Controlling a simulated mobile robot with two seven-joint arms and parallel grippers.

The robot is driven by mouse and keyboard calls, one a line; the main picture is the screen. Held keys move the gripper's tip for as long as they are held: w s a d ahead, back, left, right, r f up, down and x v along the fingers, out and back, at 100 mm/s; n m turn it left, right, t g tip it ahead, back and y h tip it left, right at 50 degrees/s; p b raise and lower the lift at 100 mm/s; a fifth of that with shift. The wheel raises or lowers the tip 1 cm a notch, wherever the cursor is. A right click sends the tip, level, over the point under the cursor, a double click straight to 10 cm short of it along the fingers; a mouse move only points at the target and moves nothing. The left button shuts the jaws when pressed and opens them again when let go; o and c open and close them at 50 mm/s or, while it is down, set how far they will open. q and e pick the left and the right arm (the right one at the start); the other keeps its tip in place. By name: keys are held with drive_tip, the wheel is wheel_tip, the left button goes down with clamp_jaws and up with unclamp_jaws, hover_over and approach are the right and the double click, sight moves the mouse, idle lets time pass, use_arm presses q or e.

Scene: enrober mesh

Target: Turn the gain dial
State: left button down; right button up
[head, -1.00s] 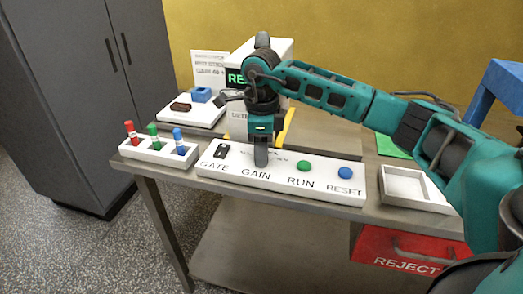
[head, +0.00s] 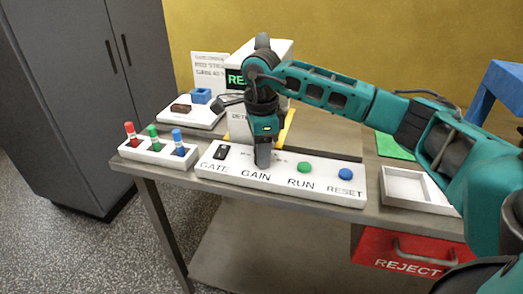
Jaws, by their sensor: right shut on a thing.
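The white control panel (head: 325,196) lies along the front of the metal table, with the labels GATE, GAIN, RUN and RESET. My right gripper (head: 262,162) points straight down over the panel at the GAIN label and is shut on the gain dial. The dial itself is hidden behind the fingers, so its pointer setting cannot be seen. My left gripper is not in view.
A black GATE switch (head: 221,152), a green RUN button (head: 305,168) and a blue RESET button (head: 345,174) flank the gripper. A rack (head: 150,153) of coloured sticks stands left. A white tray (head: 389,185) sits right, above a red REJECT bin (head: 385,245).

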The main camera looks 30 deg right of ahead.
drive_tip(key=o, duration=1)
drive_tip(key=shift+o, duration=0.2)
wheel_tip(320, 180, up, 13)
drive_tip(key=shift+p, duration=0.35)
